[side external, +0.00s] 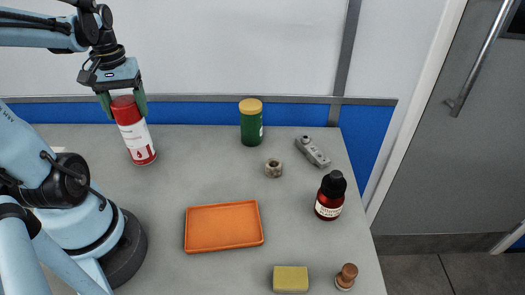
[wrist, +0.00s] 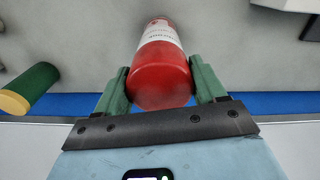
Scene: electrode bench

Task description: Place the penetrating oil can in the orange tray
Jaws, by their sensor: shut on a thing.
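The penetrating oil can (side external: 138,140) is a red and white cylinder with a red top at the back left of the bench in the side external view. My gripper (side external: 123,104) is above it, with its green fingers on both sides of the red top, shut on it. In the wrist view the can (wrist: 160,75) sits between the two fingers of my gripper (wrist: 163,88). The can leans a little; I cannot tell whether its base touches the bench. The orange tray (side external: 223,226) lies flat and empty at the front middle of the bench, apart from the can.
A green can with a yellow lid (side external: 251,122), a metal nut (side external: 273,168), a grey tool (side external: 313,152) and a dark red bottle (side external: 330,196) stand behind and right of the tray. A yellow sponge (side external: 291,279) and a wooden stamp (side external: 346,276) are in front. Bench between can and tray is clear.

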